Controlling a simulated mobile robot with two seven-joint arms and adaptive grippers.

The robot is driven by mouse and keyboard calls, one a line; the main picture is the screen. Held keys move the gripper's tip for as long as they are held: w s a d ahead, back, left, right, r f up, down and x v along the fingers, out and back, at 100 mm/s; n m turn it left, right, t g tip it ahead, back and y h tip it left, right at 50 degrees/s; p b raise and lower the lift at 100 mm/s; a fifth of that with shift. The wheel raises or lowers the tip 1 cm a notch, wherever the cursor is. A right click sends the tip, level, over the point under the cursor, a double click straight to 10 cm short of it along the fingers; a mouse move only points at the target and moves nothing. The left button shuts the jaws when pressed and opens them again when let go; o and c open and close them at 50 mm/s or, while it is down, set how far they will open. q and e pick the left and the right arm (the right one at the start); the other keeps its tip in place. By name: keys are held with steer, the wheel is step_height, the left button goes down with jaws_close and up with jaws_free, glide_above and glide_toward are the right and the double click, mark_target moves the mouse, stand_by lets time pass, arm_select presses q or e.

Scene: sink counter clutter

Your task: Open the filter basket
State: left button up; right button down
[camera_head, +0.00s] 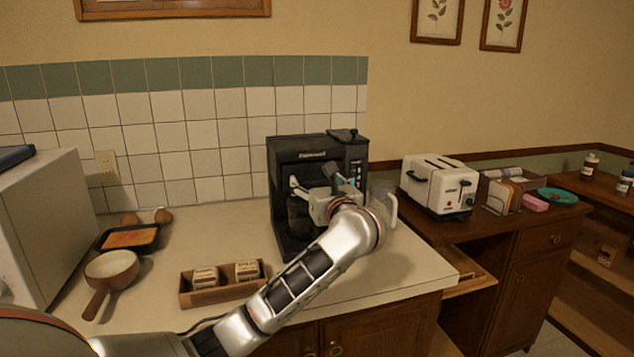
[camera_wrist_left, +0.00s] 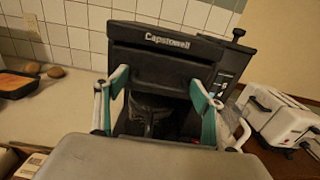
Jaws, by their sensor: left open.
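A black coffee maker (camera_head: 302,148) stands on the counter against the tiled wall; its front, lettered "Capstowell", fills the upper middle of the left wrist view (camera_wrist_left: 165,58). In the left wrist view a dark rounded part (camera_wrist_left: 150,108) sits in the bay below the front panel; I cannot tell whether it is the filter basket. My left gripper (camera_head: 315,188) is open and empty in front of the machine. In the left wrist view its two fingers (camera_wrist_left: 160,90) spread on either side of the bay. My right gripper is not in view.
A clear jug with a pale handle (camera_head: 391,208) stands right of the machine, close to my left wrist. A white toaster (camera_head: 436,184) stands farther right. A wooden box (camera_head: 222,291), a pan (camera_head: 111,266) and a baking tray (camera_head: 128,238) are on the left. Counter between is clear.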

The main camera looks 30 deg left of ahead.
arm_select(q)
steer(key=shift+c, duration=0.4)
steer(key=c, duration=1.2)
steer(key=shift+s+d, duration=0.15)
steer(key=shift+d, duration=0.2)
steer(key=p+v, duration=0.2)
steer(key=v, duration=0.8)
steer(key=shift+s+d+p, duration=0.25)
steer(key=shift+s+p, duration=0.1)
steer(key=o, duration=1.3)
